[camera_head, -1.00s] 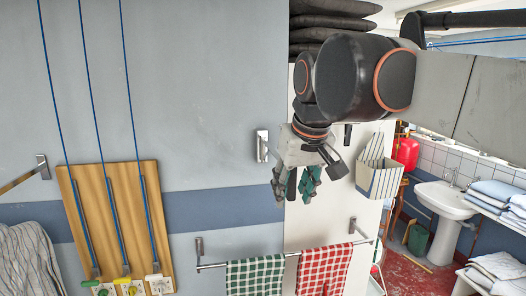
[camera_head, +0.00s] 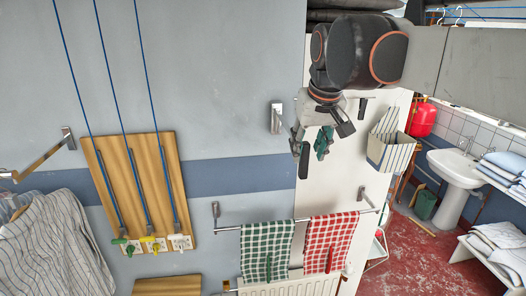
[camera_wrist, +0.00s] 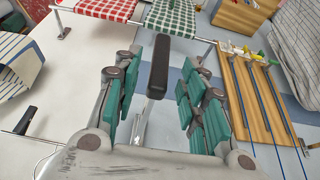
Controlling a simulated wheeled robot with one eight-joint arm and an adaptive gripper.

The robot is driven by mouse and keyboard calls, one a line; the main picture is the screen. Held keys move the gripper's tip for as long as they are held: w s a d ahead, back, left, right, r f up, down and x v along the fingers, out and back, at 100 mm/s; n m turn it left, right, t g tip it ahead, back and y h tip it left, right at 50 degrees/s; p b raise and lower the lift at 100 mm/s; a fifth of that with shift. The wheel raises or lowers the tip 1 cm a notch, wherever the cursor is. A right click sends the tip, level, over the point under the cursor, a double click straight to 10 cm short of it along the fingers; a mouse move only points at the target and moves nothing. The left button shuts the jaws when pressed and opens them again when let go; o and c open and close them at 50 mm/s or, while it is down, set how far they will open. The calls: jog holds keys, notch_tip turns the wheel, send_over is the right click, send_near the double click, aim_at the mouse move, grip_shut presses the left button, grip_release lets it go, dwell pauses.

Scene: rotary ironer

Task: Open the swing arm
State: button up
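A black bar-shaped grip (camera_wrist: 159,67) with a short metal stem (camera_wrist: 139,128) shows between my fingers in the wrist view. It looks like a handle, but I cannot tell for sure that it belongs to the swing arm. My gripper (camera_wrist: 158,95) is open, with green-padded fingers on both sides of the grip and visible gaps to it. In the head view my gripper (camera_head: 311,150) is in front of the white panel, right of a small metal wall bracket (camera_head: 277,118). A dark piece there partly merges with the fingers.
A rail (camera_head: 228,229) with a green checked towel (camera_head: 266,250) and a red one (camera_head: 331,242) is below. A wooden board (camera_head: 138,190) with blue cords is left. A striped box (camera_head: 390,150) hangs right, near a sink (camera_head: 457,180). Another arm (camera_head: 42,157) is far left.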

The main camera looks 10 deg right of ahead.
aim_at(303, 162)
jog(key=shift+p+x, duration=0.45)
jog(key=shift+x, duration=2.6)
grip_shut()
